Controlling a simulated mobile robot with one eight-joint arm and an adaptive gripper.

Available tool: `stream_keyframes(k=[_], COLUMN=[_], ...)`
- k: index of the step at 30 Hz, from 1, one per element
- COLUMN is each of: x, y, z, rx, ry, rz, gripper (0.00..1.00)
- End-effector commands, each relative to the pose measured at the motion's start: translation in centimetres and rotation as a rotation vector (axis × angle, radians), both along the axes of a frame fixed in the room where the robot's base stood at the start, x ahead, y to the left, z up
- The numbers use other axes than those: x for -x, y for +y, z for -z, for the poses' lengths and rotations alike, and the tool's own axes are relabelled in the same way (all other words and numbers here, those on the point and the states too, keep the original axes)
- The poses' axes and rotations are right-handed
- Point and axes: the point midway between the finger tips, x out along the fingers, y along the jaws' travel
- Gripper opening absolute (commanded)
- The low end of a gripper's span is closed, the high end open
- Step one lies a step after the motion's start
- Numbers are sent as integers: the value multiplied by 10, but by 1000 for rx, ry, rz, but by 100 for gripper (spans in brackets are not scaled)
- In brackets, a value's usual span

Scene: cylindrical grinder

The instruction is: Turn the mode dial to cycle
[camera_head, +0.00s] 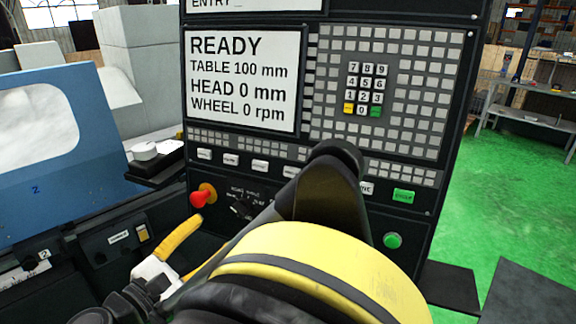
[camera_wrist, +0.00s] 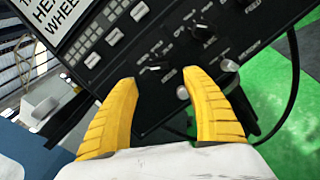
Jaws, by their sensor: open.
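The control panel carries a black dial (camera_wrist: 157,68) that shows in the wrist view between and just beyond my fingertips. I take it for the mode dial; it also shows in the head view (camera_head: 241,208), right of the red button, with small labels around it that I cannot fully read. My gripper (camera_wrist: 160,77) is open, its two yellow fingers spread to either side of this dial. I cannot tell whether a finger touches it. In the head view one yellow finger shows near the lower panel; my arm hides much of the rest.
Another black dial (camera_wrist: 203,32) sits up and right of the first. A red emergency button (camera_head: 203,195) is left of the dial. A green button (camera_head: 393,241) is at lower right. The screen (camera_head: 243,80) reads READY. A blue machine cover (camera_head: 60,150) stands at left.

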Motion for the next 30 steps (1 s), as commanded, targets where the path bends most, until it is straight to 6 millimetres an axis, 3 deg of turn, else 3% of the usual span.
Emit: stream_keyframes(k=[5, 12, 18, 30], x=[-18, -63, -89, -97], y=[-8, -28, -39, -43], z=[1, 2, 1, 0], rx=[6, 5, 4, 3], ry=[-4, -3, -2, -2], rz=[1, 2, 1, -1], gripper=[58, 58, 58, 58])
